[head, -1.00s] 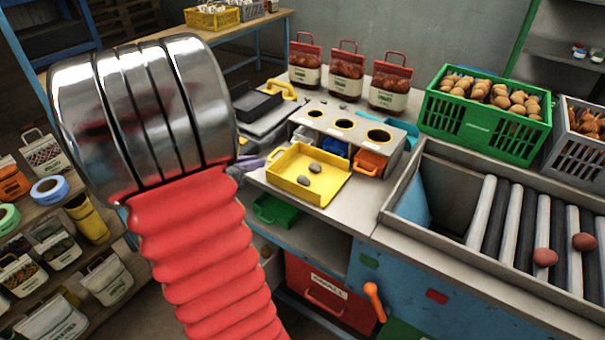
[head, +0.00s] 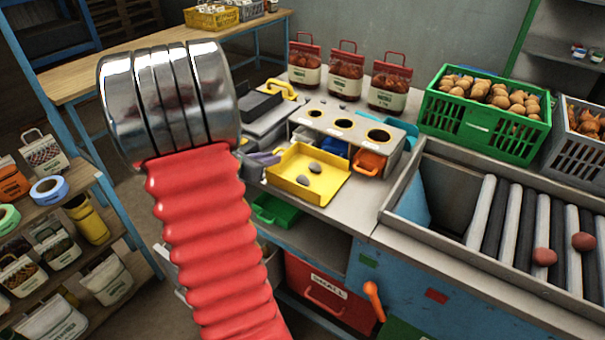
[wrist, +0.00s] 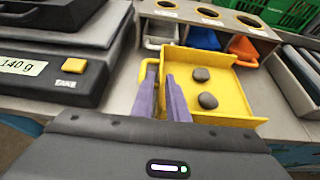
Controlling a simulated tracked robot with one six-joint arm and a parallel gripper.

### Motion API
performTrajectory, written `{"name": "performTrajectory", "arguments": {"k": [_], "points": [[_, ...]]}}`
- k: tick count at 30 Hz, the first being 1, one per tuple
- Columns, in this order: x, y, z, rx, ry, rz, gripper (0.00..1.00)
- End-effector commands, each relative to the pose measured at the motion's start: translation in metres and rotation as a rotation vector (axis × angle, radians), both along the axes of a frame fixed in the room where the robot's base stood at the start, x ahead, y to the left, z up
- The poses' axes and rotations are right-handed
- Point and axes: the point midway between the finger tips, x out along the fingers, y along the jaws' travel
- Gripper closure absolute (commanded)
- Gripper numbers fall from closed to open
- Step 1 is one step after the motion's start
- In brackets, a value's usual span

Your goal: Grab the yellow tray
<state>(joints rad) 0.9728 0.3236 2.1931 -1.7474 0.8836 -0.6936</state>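The yellow tray (head: 308,172) sits on the grey bench in front of a box with round holes. Two dark grey stones lie in it; the tray (wrist: 225,97) also shows in the wrist view. A yellow handle (wrist: 149,72) sticks out from its left side. My gripper (wrist: 162,85) has purple fingers at this handle side, parted by a narrow gap in which yellow shows. Whether they touch the handle is hidden. In the head view the fingertips of my gripper (head: 266,158) are just left of the tray.
A scale (wrist: 55,62) reading 140 g stands close on the left. Behind the tray are blue and orange bins (head: 369,162) under the holed box (head: 345,128). A roller conveyor (head: 515,225) lies to the right. A green bin (head: 275,211) is below the tray.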

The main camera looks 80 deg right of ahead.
Motion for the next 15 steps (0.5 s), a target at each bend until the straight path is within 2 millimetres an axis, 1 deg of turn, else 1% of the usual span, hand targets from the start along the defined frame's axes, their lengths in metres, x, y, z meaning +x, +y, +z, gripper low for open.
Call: {"name": "performTrajectory", "arguments": {"k": [9,15], "points": [[-0.015,-0.034,-0.018,0.0,0.0,-0.001,0.86],[-0.017,-0.039,-0.021,0.001,-0.001,0.001,0.86]]}}
